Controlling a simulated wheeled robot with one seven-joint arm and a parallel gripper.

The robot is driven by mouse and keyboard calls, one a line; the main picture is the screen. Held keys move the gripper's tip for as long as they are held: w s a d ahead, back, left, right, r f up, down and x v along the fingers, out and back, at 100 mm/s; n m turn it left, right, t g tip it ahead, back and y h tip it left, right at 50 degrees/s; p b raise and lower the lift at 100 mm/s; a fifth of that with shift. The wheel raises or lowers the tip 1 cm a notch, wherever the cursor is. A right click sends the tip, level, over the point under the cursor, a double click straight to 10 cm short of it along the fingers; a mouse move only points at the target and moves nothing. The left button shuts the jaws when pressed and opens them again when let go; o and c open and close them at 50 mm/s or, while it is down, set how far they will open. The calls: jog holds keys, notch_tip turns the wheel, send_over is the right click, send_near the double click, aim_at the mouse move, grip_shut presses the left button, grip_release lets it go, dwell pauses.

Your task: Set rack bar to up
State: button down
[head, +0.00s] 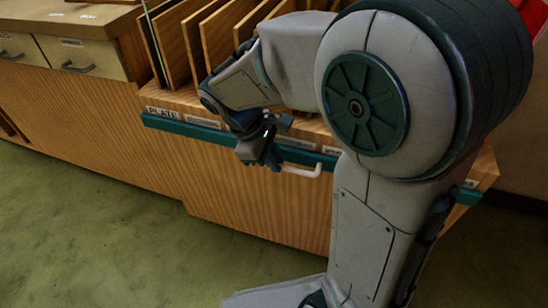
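The rack bar (180,126) is a long teal bar across the front of the wooden rack, below a row of small labels. A pale loop handle (303,171) sits on the bar's middle part. My gripper (266,160) is dark and hangs in front of the bar, just left of the handle. Its fingertips point down and sit close to the handle's left end; I cannot tell whether they touch it. The finger gap is too small and dark to read. My arm hides part of the bar to the right, and its right end (468,196) shows beyond the arm.
The wooden rack (235,205) has upright dividers (215,42) above the bar, with a "PLATE" label at the left. A drawer cabinet (75,62) stands at the upper left. The green floor (90,235) in front is clear. A red thing shows at the top right corner.

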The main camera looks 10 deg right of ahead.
notch_tip(320, 180, up, 12)
jog(key=p, duration=1.1)
jog(key=shift+w+f+p, duration=0.15)
jog(key=shift+f+p, duration=0.05)
jog(key=shift+p, duration=0.2)
jog(key=c, duration=1.6)
grip_release()
jog(key=shift+r, duration=0.1)
jog(key=shift+o, duration=0.7)
jog(key=p+v, duration=0.4)
jog(key=v, duration=0.9)
jog(key=shift+a+r, duration=0.15)
jog(key=shift+r, duration=0.15)
